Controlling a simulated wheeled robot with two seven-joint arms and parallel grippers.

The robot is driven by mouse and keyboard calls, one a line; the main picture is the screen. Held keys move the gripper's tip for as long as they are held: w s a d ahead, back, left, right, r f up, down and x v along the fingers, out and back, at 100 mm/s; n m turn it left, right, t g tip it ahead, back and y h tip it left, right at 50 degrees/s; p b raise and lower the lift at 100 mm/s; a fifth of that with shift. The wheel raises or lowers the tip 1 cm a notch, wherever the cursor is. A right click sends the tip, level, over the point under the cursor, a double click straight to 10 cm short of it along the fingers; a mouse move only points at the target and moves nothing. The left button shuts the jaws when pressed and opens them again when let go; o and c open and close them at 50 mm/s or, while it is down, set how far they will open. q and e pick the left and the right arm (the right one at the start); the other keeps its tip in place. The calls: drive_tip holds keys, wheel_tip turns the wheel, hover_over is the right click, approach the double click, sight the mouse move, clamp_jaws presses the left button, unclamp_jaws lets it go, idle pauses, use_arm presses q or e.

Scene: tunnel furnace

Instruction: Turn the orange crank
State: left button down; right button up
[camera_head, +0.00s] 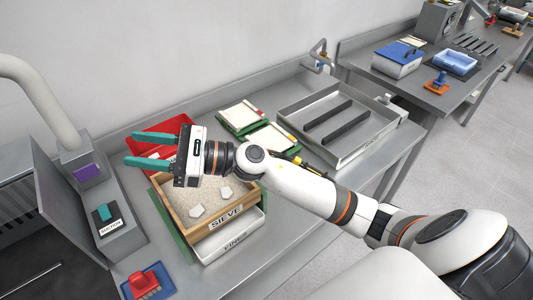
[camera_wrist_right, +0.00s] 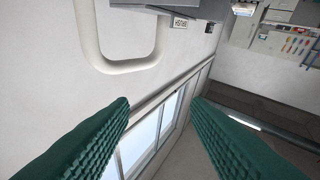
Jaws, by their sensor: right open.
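I cannot make out an orange crank for certain. My right gripper (camera_head: 131,148) reaches over the near bench, above the red bin and the sieve, far from that item. Its teal fingers are apart with nothing between them. In the right wrist view the open gripper (camera_wrist_right: 160,105) faces a wall and window. My left gripper is not in view.
A wooden sieve (camera_head: 224,209) of sand sits on a white tray marked FINES. A red bin (camera_head: 165,130), a grey tray (camera_head: 338,128) with dark bars and a red tool (camera_head: 145,284) share the near bench. A suction post (camera_head: 105,213) stands left.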

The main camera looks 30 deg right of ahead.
wheel_tip(320, 180, down, 4)
drive_tip(key=n+g+h, duration=0.3)
drive_tip(key=n+g, duration=0.3)
drive_tip(key=n, duration=0.5)
drive_tip(key=n+g+h, duration=0.4)
drive_tip(key=n+h, duration=0.6)
drive_tip(key=h, duration=0.6)
hover_over(267, 151)
wheel_tip(267, 151, down, 4)
wheel_tip(267, 151, down, 11)
drive_tip(key=p, duration=0.5)
drive_tip(key=shift+f, duration=0.45)
drive_tip(key=shift+s, duration=0.1)
drive_tip(key=shift+c, duration=0.5)
clamp_jaws()
